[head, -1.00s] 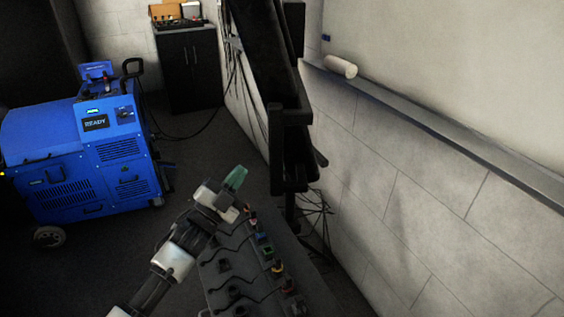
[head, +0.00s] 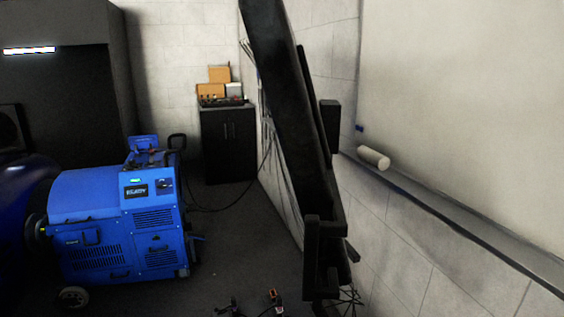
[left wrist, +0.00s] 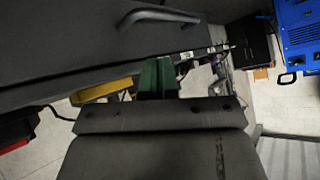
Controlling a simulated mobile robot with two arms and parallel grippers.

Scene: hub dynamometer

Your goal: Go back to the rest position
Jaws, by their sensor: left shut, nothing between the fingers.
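My left gripper shows in the left wrist view as two green fingertips (left wrist: 157,78) pressed together with nothing between them. A large dark grey surface with a curved bar handle (left wrist: 155,15) lies beyond the fingers in that view. My left arm and gripper are outside the head view. My right gripper is in neither view.
A blue dynamometer cart (head: 125,235) stands on the floor at left in the head view; a blue unit (left wrist: 298,35) shows in the wrist view. A black cabinet (head: 229,145) stands at the back. A dark tilted frame (head: 285,100) stands before the right wall.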

